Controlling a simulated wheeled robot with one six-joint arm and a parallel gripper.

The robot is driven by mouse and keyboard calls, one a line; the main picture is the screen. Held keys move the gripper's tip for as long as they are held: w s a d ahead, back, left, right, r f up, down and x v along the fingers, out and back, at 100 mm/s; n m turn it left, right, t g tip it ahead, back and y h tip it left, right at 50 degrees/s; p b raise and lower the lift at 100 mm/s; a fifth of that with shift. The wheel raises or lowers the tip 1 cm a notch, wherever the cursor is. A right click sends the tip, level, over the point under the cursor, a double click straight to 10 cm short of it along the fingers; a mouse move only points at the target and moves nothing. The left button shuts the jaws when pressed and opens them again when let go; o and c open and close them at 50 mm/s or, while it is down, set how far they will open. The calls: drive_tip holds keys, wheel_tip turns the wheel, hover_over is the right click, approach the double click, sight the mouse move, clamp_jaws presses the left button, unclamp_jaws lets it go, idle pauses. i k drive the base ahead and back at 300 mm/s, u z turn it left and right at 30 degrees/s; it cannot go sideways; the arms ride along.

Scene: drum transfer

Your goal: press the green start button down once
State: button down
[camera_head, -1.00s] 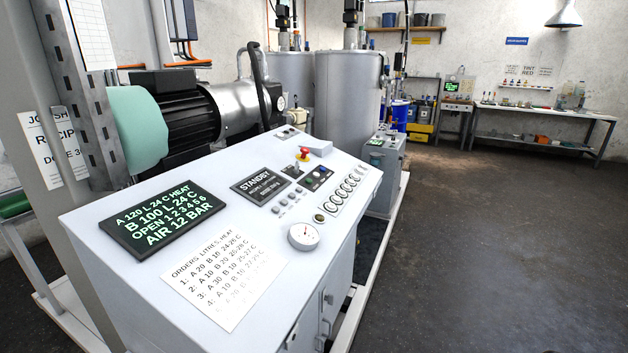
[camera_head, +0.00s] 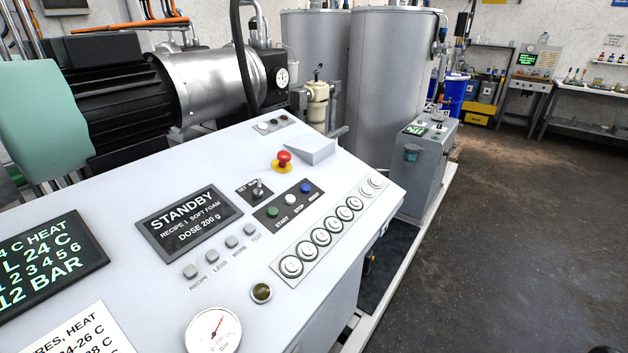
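The green start button (camera_head: 272,212) sits on a dark plate (camera_head: 290,205) on the sloping white control panel (camera_head: 180,280), above the label START. A white button (camera_head: 290,200) and a blue button (camera_head: 305,188) stand beside it on the same plate. The display (camera_head: 188,222) reads STANDBY, recipe 1 soft foam, dose 200 g. I cannot make out my gripper in this view. A small dark shape shows at the bottom right edge, and I cannot tell what it is.
A red mushroom button (camera_head: 283,158) on a yellow base and a toggle switch (camera_head: 258,188) stand near the start button. A row of several round white buttons (camera_head: 320,237) lies to its right. A gauge (camera_head: 213,331) is nearer. The floor at right (camera_head: 500,240) is clear.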

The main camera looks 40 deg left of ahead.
sight(272, 212)
drive_tip(key=i, duration=2.2)
drive_tip(key=u, duration=5.4)
drive_tip(key=i, duration=0.5)
drive_tip(key=z, duration=0.05)
